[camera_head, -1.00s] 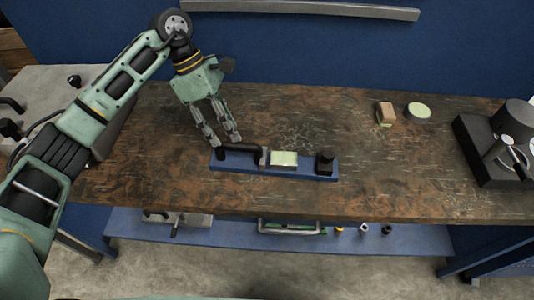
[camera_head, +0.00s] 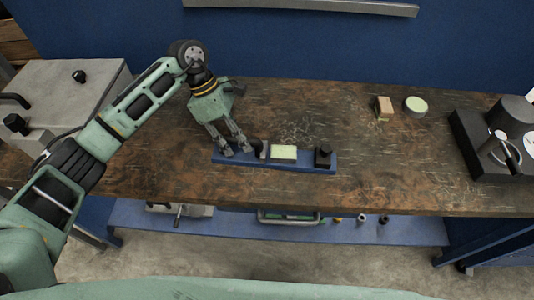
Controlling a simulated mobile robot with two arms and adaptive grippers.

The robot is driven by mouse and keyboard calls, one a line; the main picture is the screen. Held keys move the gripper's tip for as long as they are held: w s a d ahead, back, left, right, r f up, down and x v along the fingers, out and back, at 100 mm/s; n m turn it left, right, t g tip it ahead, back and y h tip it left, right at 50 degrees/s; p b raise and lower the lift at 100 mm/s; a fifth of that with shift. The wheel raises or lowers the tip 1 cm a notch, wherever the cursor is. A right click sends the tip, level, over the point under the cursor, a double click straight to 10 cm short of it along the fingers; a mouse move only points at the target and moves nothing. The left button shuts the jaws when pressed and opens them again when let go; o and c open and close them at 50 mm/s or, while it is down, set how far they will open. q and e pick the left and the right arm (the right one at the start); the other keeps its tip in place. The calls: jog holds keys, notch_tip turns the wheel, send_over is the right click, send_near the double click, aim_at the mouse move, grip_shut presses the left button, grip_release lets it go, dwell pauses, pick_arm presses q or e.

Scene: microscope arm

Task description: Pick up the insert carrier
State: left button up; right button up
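The insert carrier (camera_head: 298,165) is a long blue base on the wooden workbench. It bears a pale green-yellow block (camera_head: 284,152) in the middle, a black knob (camera_head: 323,156) at the right end and a dark handle at the left end. My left gripper (camera_head: 237,151) is open, with its two fingertips apart at the left end, over the dark handle. The fingers hide most of the handle, and I cannot tell whether they touch it. My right gripper is out of view.
A tan block (camera_head: 384,108) and a round pale-topped piece (camera_head: 416,106) stand at the back right. A dark device (camera_head: 490,140) stands at the right end. A grey machine (camera_head: 65,95) is at the left. Several parts lie on the lower blue shelf (camera_head: 405,232).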

pick_arm(q)
grip_shut()
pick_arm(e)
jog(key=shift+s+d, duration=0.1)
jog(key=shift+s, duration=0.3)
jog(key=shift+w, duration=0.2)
pick_arm(q)
jog(key=shift+w+d+r, duration=0.1)
jog(key=shift+w+r, duration=0.05)
jog(key=shift+r, duration=0.05)
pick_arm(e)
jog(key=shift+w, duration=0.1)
